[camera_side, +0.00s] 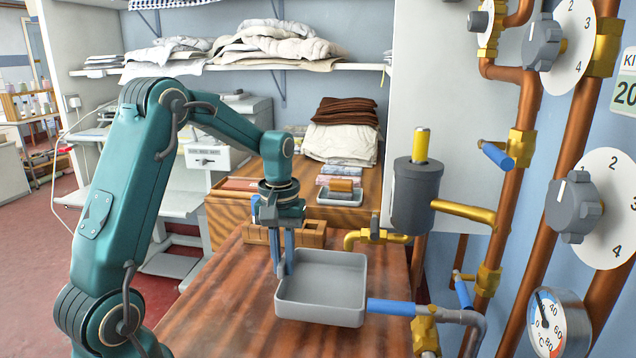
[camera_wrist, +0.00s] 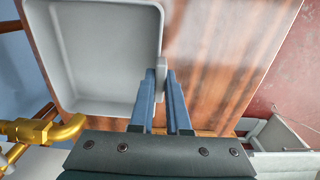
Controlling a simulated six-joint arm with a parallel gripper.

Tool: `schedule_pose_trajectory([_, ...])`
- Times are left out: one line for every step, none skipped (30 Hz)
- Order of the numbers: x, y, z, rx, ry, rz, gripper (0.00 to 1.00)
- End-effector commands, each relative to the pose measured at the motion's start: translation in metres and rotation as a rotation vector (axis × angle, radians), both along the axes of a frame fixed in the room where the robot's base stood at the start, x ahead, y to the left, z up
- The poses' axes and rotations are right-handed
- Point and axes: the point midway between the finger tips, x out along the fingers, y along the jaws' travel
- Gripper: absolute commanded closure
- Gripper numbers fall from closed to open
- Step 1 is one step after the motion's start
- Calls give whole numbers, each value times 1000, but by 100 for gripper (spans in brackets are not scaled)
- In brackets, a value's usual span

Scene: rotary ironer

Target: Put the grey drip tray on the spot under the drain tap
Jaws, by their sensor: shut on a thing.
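The grey drip tray (camera_side: 322,312) is a shallow, empty square pan at the front of the wooden bench, level. My gripper (camera_side: 284,270) points down at its left back side. In the wrist view, my gripper (camera_wrist: 163,85) is shut on a small tab at the edge of the tray (camera_wrist: 100,106). Whether the tray touches the bench or hangs just above it, I cannot tell. A brass tap (camera_side: 375,237) with a down-turned spout is just behind the tray; brass fittings also show in the wrist view (camera_wrist: 45,131). No marked spot is visible under the spout.
A blue-handled valve (camera_side: 391,307) reaches in close to the tray's right front corner. A wooden block with holes (camera_side: 312,234) stands behind the tray. A grey cylinder (camera_side: 416,195) and copper pipes (camera_side: 513,165) fill the right. The bench (camera_side: 215,310) is bare on the left.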

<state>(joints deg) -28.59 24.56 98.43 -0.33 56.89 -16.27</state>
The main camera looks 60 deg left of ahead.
Motion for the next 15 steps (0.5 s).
schedule_pose_trajectory([7,6,0,1,-1,1,100])
schedule_pose_trajectory([10,10,0,0,0,1,100])
schedule_pose_trajectory([14,14,-1,1,-1,2,100])
schedule_pose_trajectory([17,17,-1,0,0,2,100])
schedule_pose_trajectory([20,20,-1,1,-1,2,100])
schedule_pose_trajectory([23,23,0,0,0,1,100])
schedule_pose_trajectory([26,25,0,1,-1,1,100])
schedule_pose_trajectory([28,27,0,0,-1,0,100])
schedule_pose_trajectory([30,29,0,1,-1,0,100])
schedule_pose_trajectory([31,31,0,0,0,0,100])
schedule_pose_trajectory([32,32,0,0,0,0,100])
schedule_pose_trajectory([33,33,0,1,-1,0,100])
schedule_pose_trajectory([34,34,0,1,-1,0,100])
schedule_pose_trajectory([34,34,0,1,-1,0,100])
schedule_pose_trajectory([35,35,0,1,-1,0,100])
